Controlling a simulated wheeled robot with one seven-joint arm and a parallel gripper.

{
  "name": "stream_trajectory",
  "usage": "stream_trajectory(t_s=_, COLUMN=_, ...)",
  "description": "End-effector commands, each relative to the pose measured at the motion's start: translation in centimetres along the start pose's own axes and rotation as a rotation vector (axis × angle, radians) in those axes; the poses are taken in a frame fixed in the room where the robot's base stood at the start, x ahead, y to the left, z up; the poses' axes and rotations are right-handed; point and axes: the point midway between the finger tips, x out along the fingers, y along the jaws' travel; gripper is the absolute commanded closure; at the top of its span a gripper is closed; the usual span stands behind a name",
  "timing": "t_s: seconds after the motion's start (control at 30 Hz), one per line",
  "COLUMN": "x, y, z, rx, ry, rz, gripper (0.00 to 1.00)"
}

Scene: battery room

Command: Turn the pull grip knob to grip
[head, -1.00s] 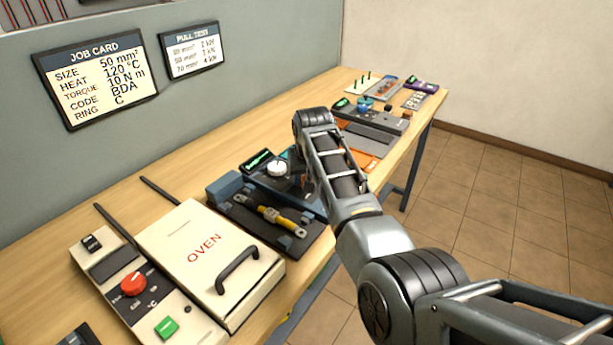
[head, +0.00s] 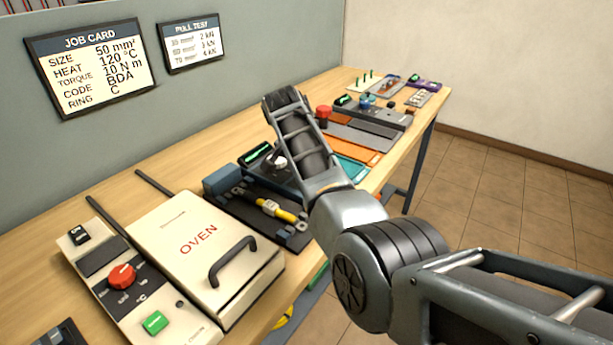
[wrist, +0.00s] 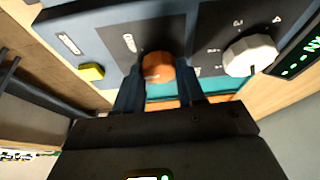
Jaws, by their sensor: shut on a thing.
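In the wrist view the orange knob (wrist: 157,66) on the dark panel of the pull tester (wrist: 110,35) sits between the two fingers of my gripper (wrist: 158,85). The fingers are shut on the knob, one on each side. Small pale marks are beside it, but its setting is too blurred to read. In the head view my arm hides this knob and my fingers. A yellow cable piece with metal lugs (head: 276,211) lies in the tester's dark bed (head: 230,212).
A white knob (wrist: 250,55) and a lit green display (wrist: 301,55) are right of the orange knob, and a yellow button (wrist: 91,72) is left. In the head view, the oven (head: 190,235) stands nearer, and more equipment (head: 372,112) lies farther along the bench.

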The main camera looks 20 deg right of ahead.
Motion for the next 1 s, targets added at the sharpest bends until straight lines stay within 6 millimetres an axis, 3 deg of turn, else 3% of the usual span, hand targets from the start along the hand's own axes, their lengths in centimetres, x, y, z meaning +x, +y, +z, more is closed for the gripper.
stream_trajectory(t_s=0.6, x=0.64, y=-0.44, z=0.05, rx=0.530, ry=0.002, rz=0.216, gripper=0.91)
stream_trajectory(t_s=1.0, x=0.35, y=-0.50, z=-0.07, rx=0.734, ry=0.000, rz=0.302, gripper=0.91)
